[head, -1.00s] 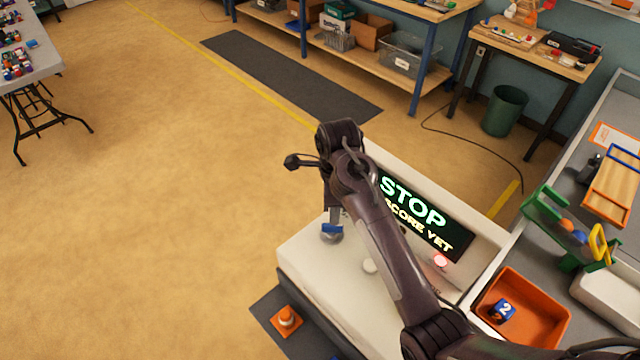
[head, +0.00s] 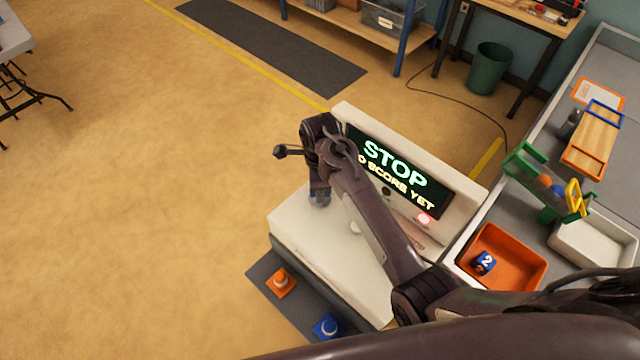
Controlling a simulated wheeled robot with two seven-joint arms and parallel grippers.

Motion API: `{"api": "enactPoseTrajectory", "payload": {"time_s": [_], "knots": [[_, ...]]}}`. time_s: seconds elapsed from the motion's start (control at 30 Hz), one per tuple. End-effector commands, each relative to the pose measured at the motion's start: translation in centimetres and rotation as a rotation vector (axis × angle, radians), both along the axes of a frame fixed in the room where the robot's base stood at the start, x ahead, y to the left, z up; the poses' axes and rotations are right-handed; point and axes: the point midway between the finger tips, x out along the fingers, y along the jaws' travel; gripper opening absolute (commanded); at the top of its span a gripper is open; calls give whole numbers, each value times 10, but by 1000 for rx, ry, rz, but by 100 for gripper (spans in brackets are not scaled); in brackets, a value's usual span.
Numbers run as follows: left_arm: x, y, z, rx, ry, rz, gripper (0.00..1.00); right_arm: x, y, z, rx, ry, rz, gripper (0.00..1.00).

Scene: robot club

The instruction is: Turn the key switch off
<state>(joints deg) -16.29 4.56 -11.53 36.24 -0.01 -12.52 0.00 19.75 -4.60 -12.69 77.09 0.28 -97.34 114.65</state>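The white console (head: 300,245) stands right of centre, with a dark screen (head: 405,178) reading "STOP" and "... SCORE YET". A red lamp (head: 424,218) glows below the screen. My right arm reaches across the console from the lower right. My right gripper (head: 320,198) points down at the console's left top, where a round switch with a blue key was visible earlier. The gripper now hides nearly all of that switch, so I cannot see how the key is turned. The fingers are too dark and small to tell open from shut. My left gripper is out of view.
A pale round button (head: 355,228) is on the console beside my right arm. An orange cone (head: 280,283) and a blue cone (head: 328,327) stand on a dark mat in front. An orange tray (head: 530,272) holding a numbered blue block is on the grey table at right. Floor at left is clear.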

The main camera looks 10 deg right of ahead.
Motion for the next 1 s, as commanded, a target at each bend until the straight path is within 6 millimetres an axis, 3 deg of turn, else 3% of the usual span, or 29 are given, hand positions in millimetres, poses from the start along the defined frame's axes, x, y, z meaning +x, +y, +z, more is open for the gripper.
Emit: {"api": "enactPoseTrajectory", "payload": {"time_s": [0.07, 0.33, 0.67, 1.0], "knots": [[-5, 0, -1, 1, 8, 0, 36, 0, 0, 0, 0, 0, 0, 33], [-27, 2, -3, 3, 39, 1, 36, 0, 0, 0, 0, 0, 0, 0], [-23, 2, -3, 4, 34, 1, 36, 0, 0, 1, 0, 0, 25, 0], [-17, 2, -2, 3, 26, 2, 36, 0, 0, 1, 0, -1, 225, 0]]}}
